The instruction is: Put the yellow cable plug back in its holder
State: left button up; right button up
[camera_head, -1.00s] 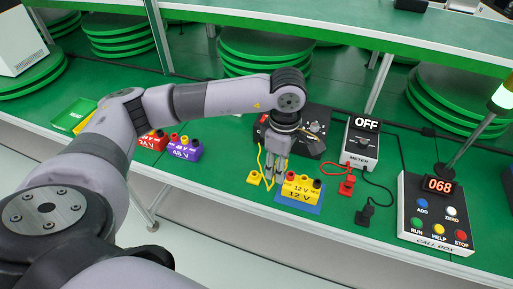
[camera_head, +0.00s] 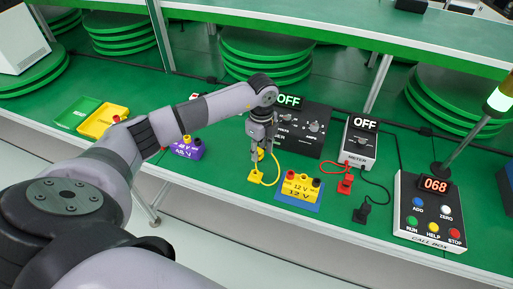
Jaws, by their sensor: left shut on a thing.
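My left gripper (camera_head: 261,150) points down and is shut on the yellow cable plug (camera_head: 260,155), of which only a small part shows between the fingers. A yellow holder (camera_head: 255,177) stands on the green bench right below the gripper. Whether the plug touches the holder or hangs just above it I cannot tell. The yellow cable (camera_head: 277,168) loops to the right of the fingers and down to the bench. My right gripper is not in view.
A yellow 12 V block (camera_head: 298,187) on a blue mat stands close right of the holder. The control box (camera_head: 299,126) reading OFF is behind. The meter (camera_head: 360,142), red plug (camera_head: 345,184), black plug (camera_head: 363,213) and call box (camera_head: 432,215) lie further right. A purple block (camera_head: 187,148) is left.

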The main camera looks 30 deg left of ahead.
pick_arm(q)
jog(key=n, duration=0.1)
jog(key=a+f+n, duration=0.1)
jog(key=n, duration=0.1)
jog(key=shift+a, duration=0.1)
jog(key=shift+a+f+n, duration=0.1)
jog(key=shift+f+n, duration=0.05)
jog(key=shift+n, duration=0.25)
notch_tip(320, 180, down, 4)
jog(key=b, duration=0.3)
jog(key=shift+f+b, duration=0.3)
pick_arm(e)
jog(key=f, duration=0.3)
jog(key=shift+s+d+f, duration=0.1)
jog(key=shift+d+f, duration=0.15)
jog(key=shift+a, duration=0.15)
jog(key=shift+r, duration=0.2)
pick_arm(q)
jog(key=shift+f+p, duration=0.15)
jog(key=shift+p, duration=0.15)
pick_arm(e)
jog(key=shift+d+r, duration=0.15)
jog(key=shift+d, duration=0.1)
pick_arm(q)
jog(key=shift+s+f, duration=0.15)
jog(key=shift+f, duration=0.3)
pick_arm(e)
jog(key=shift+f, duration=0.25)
